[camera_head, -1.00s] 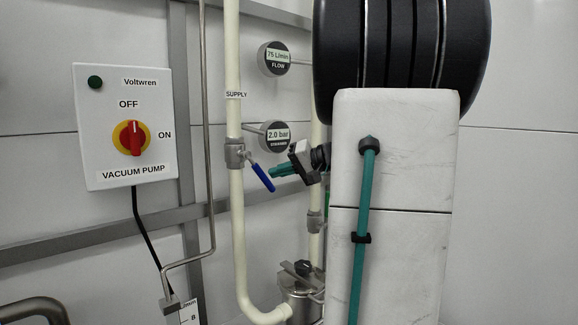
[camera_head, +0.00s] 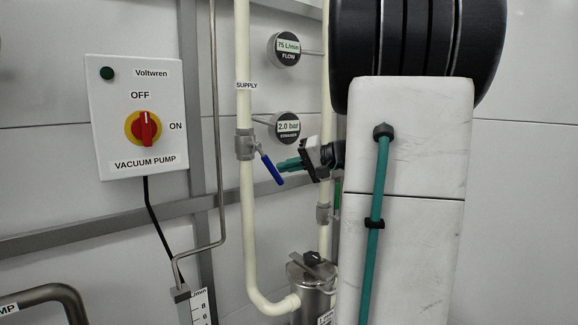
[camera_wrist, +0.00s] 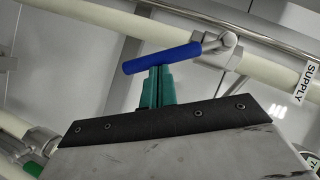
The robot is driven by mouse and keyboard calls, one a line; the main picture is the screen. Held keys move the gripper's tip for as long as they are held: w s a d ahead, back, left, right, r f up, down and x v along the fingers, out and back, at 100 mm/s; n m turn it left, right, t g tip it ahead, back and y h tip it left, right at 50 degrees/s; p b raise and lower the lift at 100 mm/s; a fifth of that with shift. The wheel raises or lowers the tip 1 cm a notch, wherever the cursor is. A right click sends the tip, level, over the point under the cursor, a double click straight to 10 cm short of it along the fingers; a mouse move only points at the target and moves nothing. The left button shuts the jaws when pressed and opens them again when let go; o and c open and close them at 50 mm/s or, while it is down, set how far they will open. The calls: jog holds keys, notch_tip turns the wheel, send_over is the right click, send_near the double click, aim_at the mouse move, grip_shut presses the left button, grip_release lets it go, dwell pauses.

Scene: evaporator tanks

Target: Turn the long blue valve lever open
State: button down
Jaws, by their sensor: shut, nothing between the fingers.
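The long blue valve lever (camera_head: 271,169) slants down to the right from a grey valve body (camera_head: 245,145) on the cream supply pipe (camera_head: 243,110). In the wrist view the blue lever (camera_wrist: 162,58) lies across the picture just beyond my fingertips, with its pivot end at the right. My gripper (camera_head: 281,164) has teal fingers and is right of the lever, close to its middle. In the wrist view my gripper (camera_wrist: 156,72) is shut and empty, its tips meeting the lever's lower edge. I cannot tell whether they touch it.
A vacuum pump switch box (camera_head: 138,117) is on the wall at left. The flow gauge (camera_head: 286,48) and 2.0 bar gauge (camera_head: 286,127) are above and near the lever. A second cream pipe (camera_head: 326,85) and a steel vessel (camera_head: 312,290) stand close by.

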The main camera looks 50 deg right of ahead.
aim_at(279, 177)
jog(key=shift+w+a+f+m+t+y, duration=0.25)
jog(key=shift+a+f+m+t+y, duration=0.3)
jog(key=shift+a+f+m+t, duration=0.45)
jog(key=shift+w+a+f+m+t+y, duration=0.25)
jog(key=shift+a+f+m+t+y, duration=0.35)
jog(key=shift+a+m, duration=0.65)
jog(key=shift+d, duration=0.15)
jog(key=shift+m, duration=0.25)
jog(key=d, duration=0.1)
jog(key=s+d, duration=0.1)
jog(key=d, duration=0.2)
jog(key=shift+s+d, duration=0.1)
jog(key=shift+s, duration=0.3)
jog(key=v, duration=0.9)
jog(key=shift+s+r, duration=0.15)
jog(key=shift+s, duration=0.3)
